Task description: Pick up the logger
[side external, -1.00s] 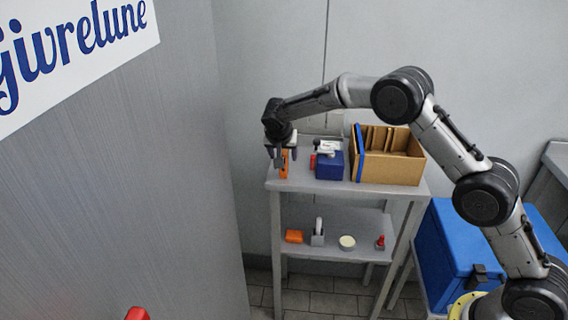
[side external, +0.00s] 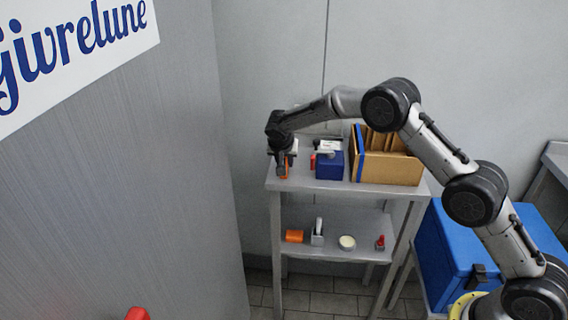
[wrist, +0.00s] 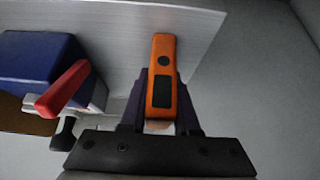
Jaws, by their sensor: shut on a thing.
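The logger, an orange handheld device (side external: 284,173) with a dark screen and a round button, stands at the left end of the table's top shelf. In the wrist view the logger (wrist: 163,55) sits between my fingers, its screen and button facing the camera. My gripper (side external: 281,168) reaches down from above and is shut on the logger; in the wrist view the fingers (wrist: 161,92) press on both its sides. The lower part of the logger is partly hidden by the fingers, and I cannot tell whether it touches the shelf.
A blue box (side external: 329,168) with a light tool on top stands to the right, a red-handled thing (wrist: 64,88) beside it. A cardboard organizer (side external: 395,168) stands farther right. The lower shelf (side external: 335,252) holds several small items, including an orange one (side external: 294,236). A grey panel (side external: 120,180) fills the left.

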